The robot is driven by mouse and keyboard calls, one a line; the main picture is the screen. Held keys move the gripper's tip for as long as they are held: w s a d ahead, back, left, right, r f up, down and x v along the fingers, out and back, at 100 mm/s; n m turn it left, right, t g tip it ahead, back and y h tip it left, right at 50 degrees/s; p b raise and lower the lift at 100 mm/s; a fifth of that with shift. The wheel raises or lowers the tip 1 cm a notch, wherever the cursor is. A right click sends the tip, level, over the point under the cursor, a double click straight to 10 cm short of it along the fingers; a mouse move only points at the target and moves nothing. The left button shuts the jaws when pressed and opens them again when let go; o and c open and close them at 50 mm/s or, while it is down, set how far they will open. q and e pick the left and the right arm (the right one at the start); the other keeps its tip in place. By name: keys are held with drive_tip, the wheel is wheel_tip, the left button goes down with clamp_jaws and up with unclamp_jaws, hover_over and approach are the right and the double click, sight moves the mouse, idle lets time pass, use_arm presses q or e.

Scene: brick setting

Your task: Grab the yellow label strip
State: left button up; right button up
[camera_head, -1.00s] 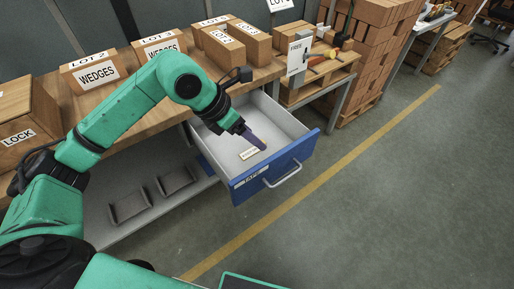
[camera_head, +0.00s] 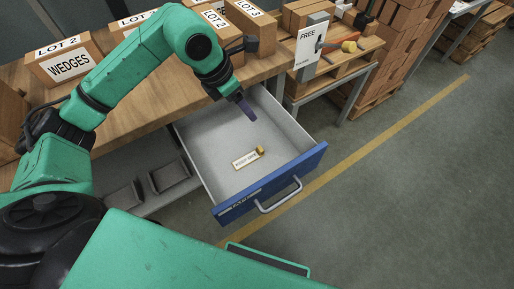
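A small pale cream label strip (camera_head: 244,161) with dark lettering lies on the floor of the open drawer (camera_head: 207,160), towards its front. A small brownish-yellow piece (camera_head: 260,151) sits at its right end; I cannot tell whether the two are joined. No other strip that is clearly yellow shows in the drawer. My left gripper (camera_head: 247,109) hangs above the back right part of the drawer, pointing down, apart from the strip. Its dark fingers are seen edge-on, so their gap cannot be judged. My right gripper is out of view.
The drawer's blue front (camera_head: 272,187) has a metal handle (camera_head: 279,197). Cardboard boxes, one marked WEDGES (camera_head: 68,66), line the wooden bench (camera_head: 135,94). A FREE sign (camera_head: 311,46) stands on a small side table at right. Open floor lies beyond the yellow line.

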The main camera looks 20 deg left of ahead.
use_arm(q)
wheel_tip(320, 180, down, 4)
drive_tip(key=s+b, duration=0.2)
drive_tip(key=b, duration=0.5)
approach(260, 149)
drive_tip(key=x, duration=0.9)
drive_tip(key=shift+w+d+r+p, duration=0.15)
drive_tip(key=shift+w+p, duration=0.1)
drive_tip(key=shift+p, duration=0.05)
clamp_jaws()
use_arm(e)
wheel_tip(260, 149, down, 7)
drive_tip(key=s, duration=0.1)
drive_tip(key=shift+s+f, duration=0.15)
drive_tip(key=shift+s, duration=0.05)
use_arm(q)
drive_tip(key=shift+r, duration=0.15)
